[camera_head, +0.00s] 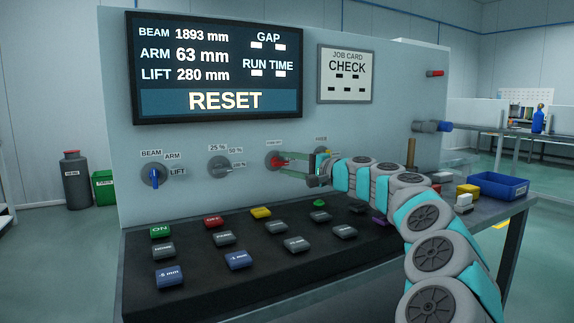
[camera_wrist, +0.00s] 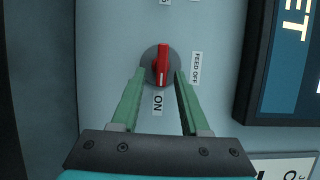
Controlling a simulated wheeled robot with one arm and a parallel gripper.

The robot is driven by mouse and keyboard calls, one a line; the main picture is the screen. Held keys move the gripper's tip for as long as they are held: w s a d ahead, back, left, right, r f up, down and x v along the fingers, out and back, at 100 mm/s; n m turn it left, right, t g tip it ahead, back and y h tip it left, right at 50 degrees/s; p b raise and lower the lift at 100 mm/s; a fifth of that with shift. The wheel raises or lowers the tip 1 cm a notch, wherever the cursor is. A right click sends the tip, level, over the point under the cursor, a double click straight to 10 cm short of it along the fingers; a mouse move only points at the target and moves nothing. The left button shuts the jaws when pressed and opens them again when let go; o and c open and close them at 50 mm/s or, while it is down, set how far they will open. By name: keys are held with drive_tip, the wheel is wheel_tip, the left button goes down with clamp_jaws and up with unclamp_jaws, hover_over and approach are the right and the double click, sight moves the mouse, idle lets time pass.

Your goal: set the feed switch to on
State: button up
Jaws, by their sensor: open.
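The feed switch (camera_head: 276,161) is a red handle on a round grey dial on the grey panel. In the wrist view the red handle (camera_wrist: 161,62) stands lengthwise, with a small pale mark at its lower end, on the side of the ON label (camera_wrist: 158,101). The FEED OFF label (camera_wrist: 196,68) is to the right of the dial there. My gripper (camera_head: 284,163) is open at the dial; in the wrist view its green fingers (camera_wrist: 160,74) are either side of the handle's lower end, with gaps visible. I cannot tell whether the tips touch the dial.
A speed dial (camera_head: 220,167) and a blue-handled BEAM/ARM/LIFT selector (camera_head: 153,176) are to the left. A screen (camera_head: 215,65) reading RESET hangs above. The sloped black console (camera_head: 195,268) with several buttons lies below my arm. A blue bin (camera_head: 490,186) stands at right.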

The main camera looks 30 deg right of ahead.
drive_tip(key=v, duration=0.7)
drive_tip(key=shift+s+d, duration=0.1)
drive_tip(key=shift+s, duration=0.05)
idle(0.3)
